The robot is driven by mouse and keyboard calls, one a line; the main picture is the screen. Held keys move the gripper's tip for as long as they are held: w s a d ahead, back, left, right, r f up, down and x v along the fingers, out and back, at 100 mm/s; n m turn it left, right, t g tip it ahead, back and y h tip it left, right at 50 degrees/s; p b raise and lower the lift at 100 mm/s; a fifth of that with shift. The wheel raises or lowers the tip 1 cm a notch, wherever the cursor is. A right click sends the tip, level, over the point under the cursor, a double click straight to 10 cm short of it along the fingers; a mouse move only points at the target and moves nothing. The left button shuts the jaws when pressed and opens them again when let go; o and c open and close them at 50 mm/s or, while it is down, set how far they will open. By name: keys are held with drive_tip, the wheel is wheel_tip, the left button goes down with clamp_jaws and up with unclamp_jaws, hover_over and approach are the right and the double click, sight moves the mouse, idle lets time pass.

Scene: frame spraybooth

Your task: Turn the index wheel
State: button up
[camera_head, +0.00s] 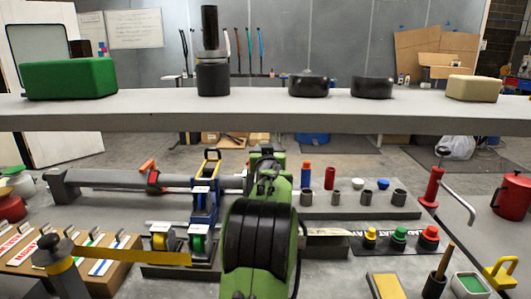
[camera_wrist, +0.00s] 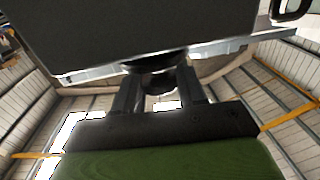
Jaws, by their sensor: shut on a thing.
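In the wrist view my gripper (camera_wrist: 160,84) has its two dark fingers on either side of a dark rounded part (camera_wrist: 157,66) and is shut on it. This part sits under a broad dark panel (camera_wrist: 150,30) that fills the top of the view. I cannot tell whether the part belongs to the index wheel. In the head view my green arm stands in the middle and hides my fingers and what they hold.
A grey shelf (camera_head: 250,112) crosses above the bench, bearing a green box (camera_head: 68,78) and dark vessels. A grey rail (camera_head: 110,180) lies left of my arm. Coloured buttons (camera_head: 399,234), a red-handled crank (camera_head: 432,187) and a red mug (camera_head: 512,197) stand at the right.

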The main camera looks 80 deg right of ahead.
drive_tip(key=n+t+y, duration=0.1)
drive_tip(key=t, duration=0.1)
drive_tip(key=n+t, duration=0.1)
drive_tip(key=t, duration=0.1)
drive_tip(key=shift+s+d+n+y+p, duration=0.1)
drive_tip(key=shift+s+n+y+p, duration=0.1)
drive_tip(key=shift+n+y+p, duration=0.15)
drive_tip(key=shift+r+n+t+y+p, duration=0.2)
drive_tip(key=shift+n+t+y+p, duration=0.7)
drive_tip(key=shift+t, duration=0.3)
drive_tip(key=n+t+y+p, duration=0.1)
drive_tip(key=p, duration=0.1)
drive_tip(key=n+t+y+p, duration=0.1)
drive_tip(key=p, duration=0.1)
drive_tip(key=shift+w+r+n+t+y+p, duration=0.1)
drive_tip(key=shift+r+n+t+y+p, duration=0.05)
drive_tip(key=shift+n+t+y+p, duration=0.6)
drive_tip(key=shift+y+p, duration=0.2)
drive_tip(key=shift+p, duration=0.3)
drive_tip(key=shift+w, duration=0.1)
drive_tip(key=o, duration=1)
drive_tip(key=shift+f, duration=0.2)
drive_tip(key=shift+c, duration=0.2)
